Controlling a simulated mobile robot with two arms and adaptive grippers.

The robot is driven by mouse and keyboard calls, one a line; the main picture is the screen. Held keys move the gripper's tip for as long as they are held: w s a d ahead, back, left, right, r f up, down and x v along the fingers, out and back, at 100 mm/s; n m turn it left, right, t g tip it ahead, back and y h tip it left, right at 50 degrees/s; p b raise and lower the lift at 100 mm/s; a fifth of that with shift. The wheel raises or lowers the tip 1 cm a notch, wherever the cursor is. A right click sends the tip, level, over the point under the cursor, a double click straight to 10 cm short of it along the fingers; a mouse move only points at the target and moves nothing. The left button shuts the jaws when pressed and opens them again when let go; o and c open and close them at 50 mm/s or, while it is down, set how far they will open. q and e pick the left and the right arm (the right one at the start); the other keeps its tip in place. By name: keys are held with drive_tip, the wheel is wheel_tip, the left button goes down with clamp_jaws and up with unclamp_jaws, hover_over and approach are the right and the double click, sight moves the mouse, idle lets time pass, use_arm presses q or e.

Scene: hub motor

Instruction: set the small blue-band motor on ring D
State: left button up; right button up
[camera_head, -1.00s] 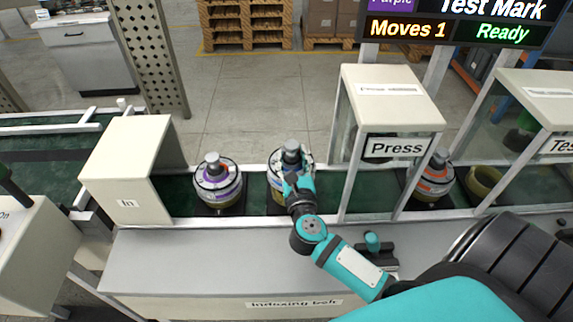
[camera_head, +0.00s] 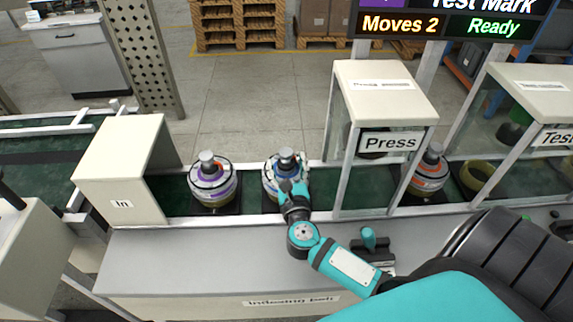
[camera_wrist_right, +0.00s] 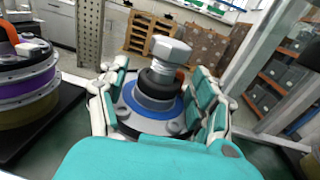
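The small blue-band motor (camera_head: 270,188) stands upright at the green belt, between the In box and the Press. In the right wrist view its silver shaft tip and blue ring (camera_wrist_right: 155,108) show between my fingers. My right gripper (camera_head: 292,188) has fingers on both sides of the motor's upper flange, close against its edge; its palm hides the front of the body. My right gripper also fills the right wrist view (camera_wrist_right: 158,100). No letter D is readable on any ring; the motor's lower end is mostly hidden. My left gripper is not in view.
A purple-band motor (camera_head: 213,190) stands close on the left. The Press housing (camera_head: 385,95) rises on the right, with an orange-band motor (camera_head: 428,177) and an olive ring (camera_head: 480,177) beyond it. The grey front ledge (camera_head: 190,260) is mostly clear.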

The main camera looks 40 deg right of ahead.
drive_tip(key=b+v, duration=0.2)
drive_tip(key=v, duration=1)
drive_tip(key=shift+b, duration=0.3)
drive_tip(key=shift+r, duration=0.1)
